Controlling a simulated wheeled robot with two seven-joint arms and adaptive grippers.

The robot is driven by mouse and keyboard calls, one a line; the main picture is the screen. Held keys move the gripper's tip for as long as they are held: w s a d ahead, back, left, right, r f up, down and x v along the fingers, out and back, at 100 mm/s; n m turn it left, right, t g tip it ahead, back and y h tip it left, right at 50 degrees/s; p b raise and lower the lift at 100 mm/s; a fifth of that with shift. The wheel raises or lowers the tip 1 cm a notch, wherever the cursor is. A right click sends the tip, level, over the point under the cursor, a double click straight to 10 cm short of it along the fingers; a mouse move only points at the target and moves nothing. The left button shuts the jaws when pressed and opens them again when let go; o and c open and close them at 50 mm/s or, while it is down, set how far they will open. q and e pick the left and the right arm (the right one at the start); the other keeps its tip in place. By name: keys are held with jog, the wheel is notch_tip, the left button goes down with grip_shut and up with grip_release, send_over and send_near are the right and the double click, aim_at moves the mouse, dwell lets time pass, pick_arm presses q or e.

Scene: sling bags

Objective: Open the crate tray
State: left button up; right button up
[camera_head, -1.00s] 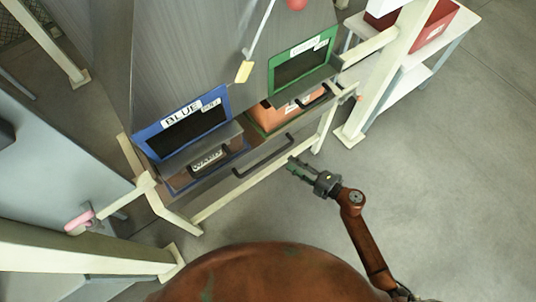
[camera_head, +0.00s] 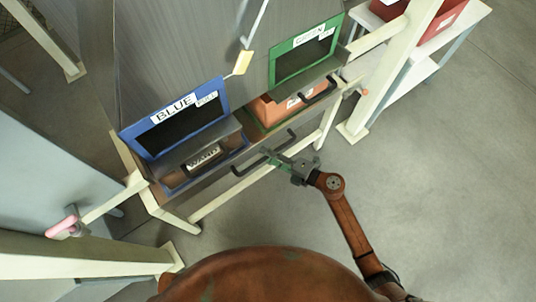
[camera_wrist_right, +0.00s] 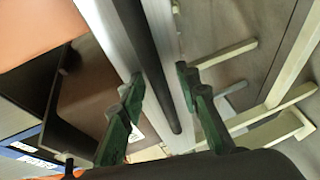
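The crate tray (camera_head: 222,178) is a long low tray under the blue and green windows in the head view. A dark bar handle (camera_head: 240,172) runs along its front; it also shows in the right wrist view (camera_wrist_right: 150,62). My left gripper is not in view.
An orange crate (camera_head: 277,108) sits below the green frame (camera_head: 279,67). Pale frame legs (camera_head: 359,120) stand at both sides.

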grip_shut()
dwell(0.3)
dwell(0.4)
